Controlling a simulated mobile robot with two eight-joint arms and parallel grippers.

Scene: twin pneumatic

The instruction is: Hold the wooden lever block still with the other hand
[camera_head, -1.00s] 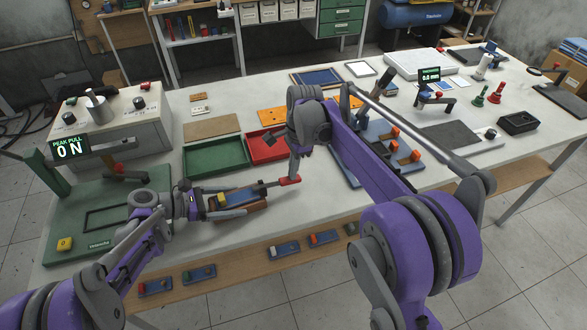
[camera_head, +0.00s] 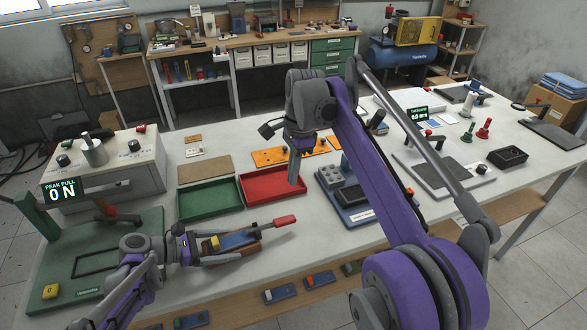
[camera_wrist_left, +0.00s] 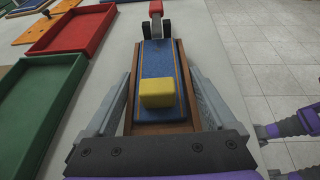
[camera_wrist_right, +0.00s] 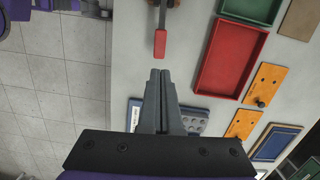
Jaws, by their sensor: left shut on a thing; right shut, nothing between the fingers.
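The wooden lever block (camera_head: 247,248) lies on the table in the head view, with a blue top plate, a yellow block (camera_head: 214,242) and a red-tipped lever (camera_head: 285,220) pointing right. My left gripper (camera_head: 225,249) is shut on the lever block. The left wrist view shows its fingers along both wooden sides of the block (camera_wrist_left: 170,127), with the yellow block between them. My right gripper (camera_head: 294,182) is shut and empty, pointing down, apart from the lever. In the right wrist view the red tip (camera_wrist_right: 160,42) lies just beyond its closed fingers (camera_wrist_right: 160,73).
A green tray (camera_head: 208,215) and a red tray (camera_head: 272,200) lie behind the lever block. An orange plate (camera_head: 270,157) is further back. A blue fixture with a grey studded block (camera_head: 345,195) stands to the right. A readout box (camera_head: 110,165) showing 0 N stands at left.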

